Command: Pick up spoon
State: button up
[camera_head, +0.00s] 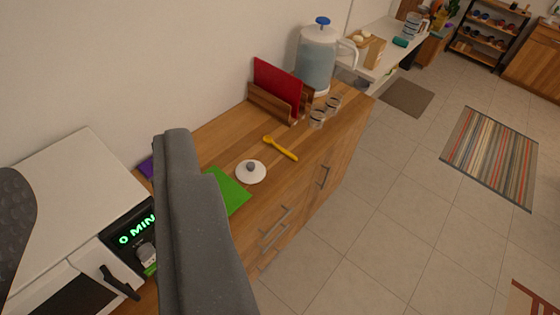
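A yellow spoon (281,148) lies flat on the wooden counter (222,140), in the upper middle of the view, its round end at upper left and its handle towards lower right. My gripper (95,155) is in the near left foreground. Its two dark grey fingers stand wide apart, one cut off at the left edge and one rising at centre left. No held object shows between them. The spoon is to the right of the fingers, farther off and apart from them.
A white lid (250,172) lies near the spoon, beside a green board (233,190). A microwave (70,195) stands left. Glasses (317,118), a wooden rack (272,101) with a red board and a water dispenser (317,58) stand behind. Floor at right is mostly clear.

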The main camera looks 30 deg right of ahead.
aim_at(267, 139)
jog(key=z, duration=0.35)
jog(key=k, duration=0.1)
jog(key=z, duration=2.05)
jog(key=i, duration=1.65)
jog(key=u, duration=2.3)
jog(key=i, duration=0.95)
